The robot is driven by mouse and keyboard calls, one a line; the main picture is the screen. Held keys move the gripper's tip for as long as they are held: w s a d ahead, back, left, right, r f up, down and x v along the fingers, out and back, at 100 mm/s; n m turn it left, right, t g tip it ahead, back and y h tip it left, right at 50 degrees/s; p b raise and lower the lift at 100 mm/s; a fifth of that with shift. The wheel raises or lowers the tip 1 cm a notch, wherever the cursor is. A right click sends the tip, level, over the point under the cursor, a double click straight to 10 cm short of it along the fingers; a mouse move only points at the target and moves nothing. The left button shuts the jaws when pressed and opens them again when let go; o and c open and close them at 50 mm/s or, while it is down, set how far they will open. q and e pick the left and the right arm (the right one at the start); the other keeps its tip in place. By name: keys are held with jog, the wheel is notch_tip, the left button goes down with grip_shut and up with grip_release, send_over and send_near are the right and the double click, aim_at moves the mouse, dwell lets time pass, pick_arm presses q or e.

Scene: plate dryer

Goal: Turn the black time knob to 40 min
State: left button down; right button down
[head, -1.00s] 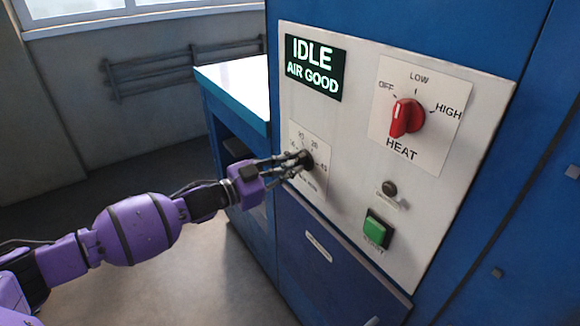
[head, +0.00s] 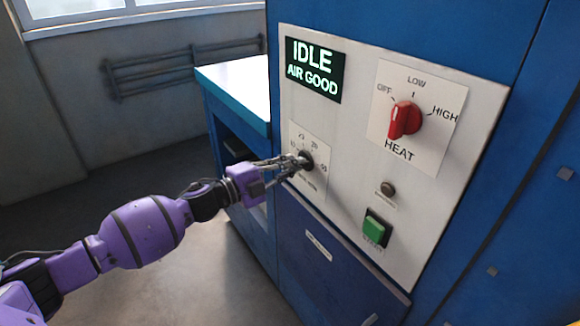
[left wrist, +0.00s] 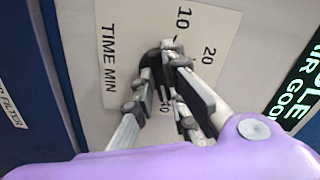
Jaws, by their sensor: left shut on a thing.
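The black time knob (head: 306,158) sits on a white dial plate (head: 318,178) on the left of the machine's panel. My left gripper (head: 299,163) reaches it from the left with its fingers closed around it. In the left wrist view the fingers (left wrist: 162,68) cover much of the knob (left wrist: 150,57). That view shows the print TIME MIN, 10, 20 and a partly covered 40 on the dial plate (left wrist: 215,22). Which mark the knob points at cannot be told. My right gripper is not in view.
The panel also bears a display (head: 315,71) reading IDLE, AIR GOOD, a red heat knob (head: 405,120) near OFF, a small dark round button (head: 388,189) and a green button (head: 375,230). A bench (head: 235,90) stands behind on the left. Floor is clear below my left arm.

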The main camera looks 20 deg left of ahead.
pick_arm(q)
jog(key=shift+m, duration=0.7)
jog(key=c, duration=1.8)
grip_release()
jog(key=shift+o, duration=0.2)
jog(key=v, duration=1.2)
